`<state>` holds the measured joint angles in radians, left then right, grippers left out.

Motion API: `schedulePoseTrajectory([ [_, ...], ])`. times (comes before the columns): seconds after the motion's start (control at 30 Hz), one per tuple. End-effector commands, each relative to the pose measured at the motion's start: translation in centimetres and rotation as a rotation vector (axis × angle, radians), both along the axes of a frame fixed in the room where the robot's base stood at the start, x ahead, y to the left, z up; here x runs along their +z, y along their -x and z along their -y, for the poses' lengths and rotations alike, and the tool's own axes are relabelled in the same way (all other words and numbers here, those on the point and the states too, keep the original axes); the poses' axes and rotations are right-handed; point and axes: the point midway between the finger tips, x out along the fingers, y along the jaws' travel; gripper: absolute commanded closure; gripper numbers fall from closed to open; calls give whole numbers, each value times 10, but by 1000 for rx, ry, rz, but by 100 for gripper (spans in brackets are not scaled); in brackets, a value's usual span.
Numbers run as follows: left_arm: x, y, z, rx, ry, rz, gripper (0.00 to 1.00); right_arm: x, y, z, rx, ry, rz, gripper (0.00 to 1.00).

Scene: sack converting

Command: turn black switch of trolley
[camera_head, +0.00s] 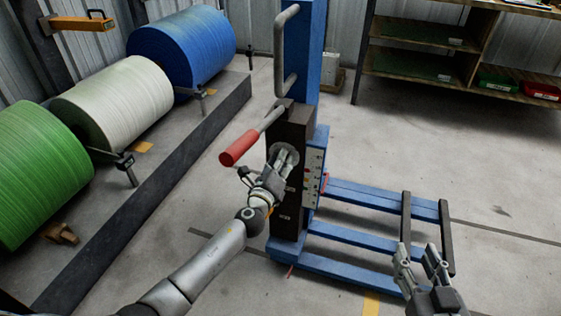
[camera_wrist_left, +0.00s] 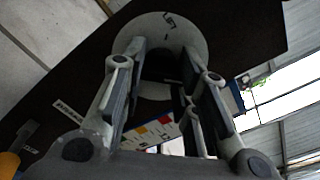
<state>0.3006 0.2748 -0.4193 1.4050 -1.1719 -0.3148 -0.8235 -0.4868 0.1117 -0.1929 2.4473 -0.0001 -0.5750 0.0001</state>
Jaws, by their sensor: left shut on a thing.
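The trolley (camera_head: 303,70) is a blue lift with a dark box on its mast and a round grey dial plate on that box. The black switch (camera_wrist_left: 160,66) sits at the middle of the dial plate (camera_wrist_left: 172,36) in the left wrist view. My left gripper (camera_head: 284,160) reaches the dial, its fingers on both sides of the switch and shut on it. In the head view the gripper hides the switch. My right gripper (camera_head: 419,256) is open and empty, low at the right, above the trolley's forks.
A red-ended lever (camera_head: 238,147) sticks out left of the mast, just above my left gripper. Green (camera_head: 38,170), white (camera_head: 115,100) and blue rolls (camera_head: 182,48) stand at the left. A shelf (camera_head: 420,66) stands at the back right. Floor behind the forks is clear.

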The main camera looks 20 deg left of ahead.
Motion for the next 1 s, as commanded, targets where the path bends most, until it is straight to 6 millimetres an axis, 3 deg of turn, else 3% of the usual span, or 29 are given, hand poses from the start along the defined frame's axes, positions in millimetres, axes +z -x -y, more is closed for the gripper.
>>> schedulePoseTrajectory([
  [0.47,-1,0,0,0,-16,-1,96,-1,0,1,-1,2,-7,60],
  [0.5,-1,0,0,0,-16,-1,68,-1,0,1,-1,2,-7,60],
  [0.7,-1,0,0,0,-16,-1,43,-1,0,1,-1,2,-7,60],
  [0.73,-1,0,0,0,-16,-1,39,-1,0,1,-1,2,-7,60],
  [1.0,0,0,0,0,-14,0,39,-1,1,0,0,2,-7,60],
])
